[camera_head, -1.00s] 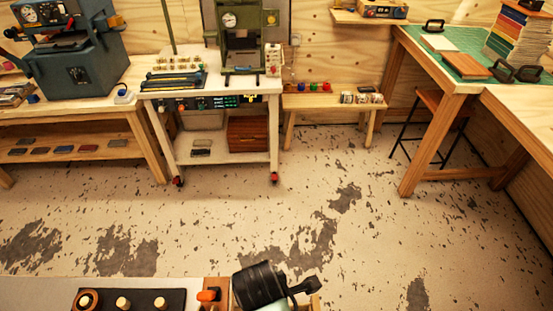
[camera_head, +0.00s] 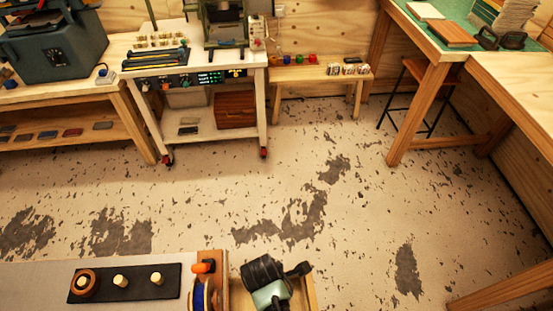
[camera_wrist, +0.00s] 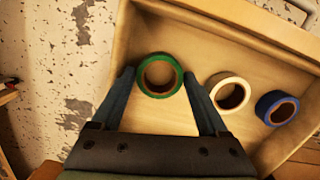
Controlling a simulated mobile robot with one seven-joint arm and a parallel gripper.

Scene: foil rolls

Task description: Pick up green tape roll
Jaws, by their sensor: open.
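The green tape roll (camera_wrist: 142,77) lies in a shallow wooden tray (camera_wrist: 215,25), near its left side in the wrist view. My gripper (camera_wrist: 159,74) is open, with one finger to the left of the green roll and one to the right. There are narrow gaps between the fingers and the roll, and I cannot tell how far above the tray floor the fingertips are. In the head view the tray (camera_head: 308,293) shows at the bottom, and a dark part over it hides its contents.
A white tape roll (camera_wrist: 240,98) and a blue tape roll (camera_wrist: 287,109) lie right of my gripper. Left of the tray in the head view are an orange-knobbed holder (camera_head: 204,267) with a blue roll and a dark peg board (camera_head: 138,284). Open floor (camera_head: 270,185) lies beyond.

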